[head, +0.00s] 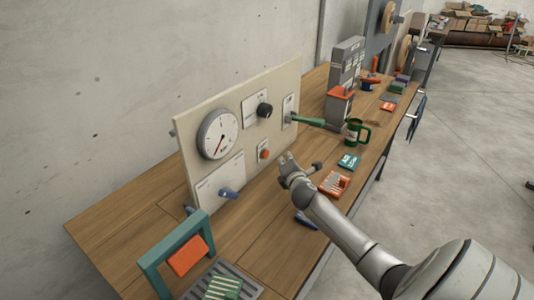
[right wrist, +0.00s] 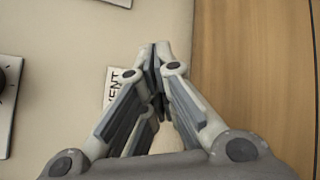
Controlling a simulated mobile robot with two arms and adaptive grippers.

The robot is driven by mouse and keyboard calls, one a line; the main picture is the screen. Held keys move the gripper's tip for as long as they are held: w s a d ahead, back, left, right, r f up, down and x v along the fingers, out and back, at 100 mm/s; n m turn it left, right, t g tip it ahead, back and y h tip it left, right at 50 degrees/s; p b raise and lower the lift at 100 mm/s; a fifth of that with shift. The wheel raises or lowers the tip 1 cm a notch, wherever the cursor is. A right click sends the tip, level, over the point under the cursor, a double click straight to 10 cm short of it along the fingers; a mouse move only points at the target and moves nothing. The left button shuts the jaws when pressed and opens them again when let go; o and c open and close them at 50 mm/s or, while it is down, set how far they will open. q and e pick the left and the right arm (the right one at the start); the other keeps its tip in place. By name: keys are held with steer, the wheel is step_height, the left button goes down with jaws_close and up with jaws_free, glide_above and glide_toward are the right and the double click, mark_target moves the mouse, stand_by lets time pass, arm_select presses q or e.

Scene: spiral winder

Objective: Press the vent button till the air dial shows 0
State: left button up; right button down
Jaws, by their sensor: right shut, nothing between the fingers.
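A cream panel (head: 180,148) stands upright on the bench. It bears a round white air dial (head: 217,133) with a red needle pointing down and slightly left; its numbers are too small to read. The red-orange vent button (head: 265,155) sits low on the panel on a small plate. My right gripper (head: 285,158) is shut and empty, just right of the button in the head view, seemingly apart from it. In the right wrist view the shut fingertips (right wrist: 158,50) lie beside a partly covered label (right wrist: 112,84) ending in "ENT"; the button is hidden there. My left gripper is out of view.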

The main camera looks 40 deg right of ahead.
steer(key=shift+s+d, duration=0.15)
steer(key=shift+s, duration=0.35)
steer(key=shift+s+d, duration=0.15)
steer(key=shift+s, duration=0.35)
steer(key=shift+f, duration=0.1)
